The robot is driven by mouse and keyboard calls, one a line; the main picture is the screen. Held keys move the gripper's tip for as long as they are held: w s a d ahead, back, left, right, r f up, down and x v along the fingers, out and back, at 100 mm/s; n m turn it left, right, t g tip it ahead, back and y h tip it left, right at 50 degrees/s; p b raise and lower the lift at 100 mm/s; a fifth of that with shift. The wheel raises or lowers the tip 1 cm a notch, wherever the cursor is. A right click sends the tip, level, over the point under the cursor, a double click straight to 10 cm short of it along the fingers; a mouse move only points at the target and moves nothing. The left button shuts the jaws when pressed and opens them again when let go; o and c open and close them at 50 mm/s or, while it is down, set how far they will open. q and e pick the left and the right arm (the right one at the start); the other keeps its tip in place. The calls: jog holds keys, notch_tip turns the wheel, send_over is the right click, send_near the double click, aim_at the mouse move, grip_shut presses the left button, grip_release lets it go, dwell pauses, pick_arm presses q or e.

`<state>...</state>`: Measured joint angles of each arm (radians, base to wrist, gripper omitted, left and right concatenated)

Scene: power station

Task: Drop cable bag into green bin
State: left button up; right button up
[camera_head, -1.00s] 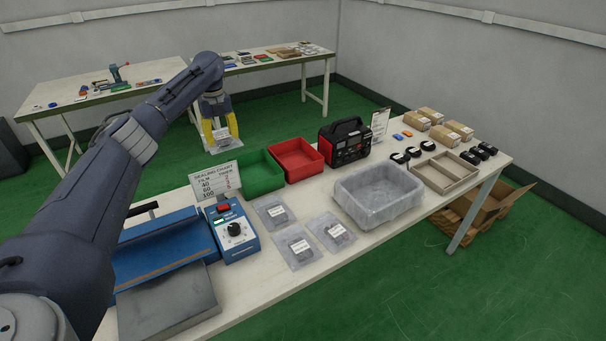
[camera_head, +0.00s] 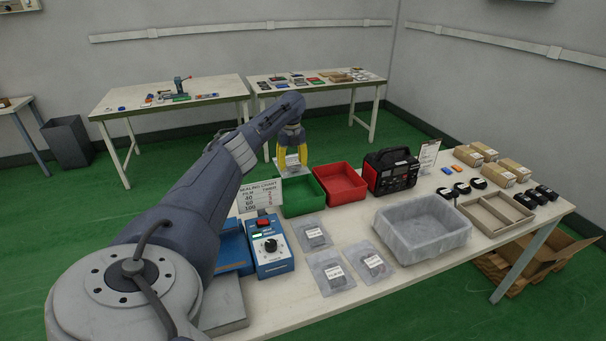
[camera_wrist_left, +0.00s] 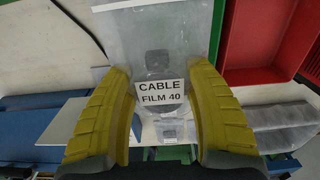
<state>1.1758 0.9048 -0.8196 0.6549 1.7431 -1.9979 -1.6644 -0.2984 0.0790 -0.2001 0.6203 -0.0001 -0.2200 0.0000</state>
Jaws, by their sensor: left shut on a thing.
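My left gripper (camera_head: 293,158) has yellow fingers and is shut on the clear cable bag (camera_head: 292,161), held in the air near the back edge of the front table. In the left wrist view the cable bag (camera_wrist_left: 160,55) hangs between the fingers, with a white label reading "CABLE FILM 40". The green bin (camera_head: 303,208) stands on the table, nearer the camera than the gripper and lower in the head view. A green wall of the bin (camera_wrist_left: 217,35) shows right of the bag in the left wrist view. My right gripper is not in view.
The red bin (camera_head: 341,195) adjoins the green bin on the right. The sealing chart sign (camera_head: 261,193) and blue sealer (camera_head: 268,255) stand left and in front. Several flat bags (camera_head: 370,262) and a lined grey tray (camera_head: 424,244) lie forward. A black-red device (camera_head: 390,183) stands farther right.

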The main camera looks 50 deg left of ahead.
pick_arm(q)
jog(key=shift+f, duration=1.7)
jog(key=o, duration=1.3)
notch_tip(320, 180, up, 12)
jog(key=shift+d, duration=0.1)
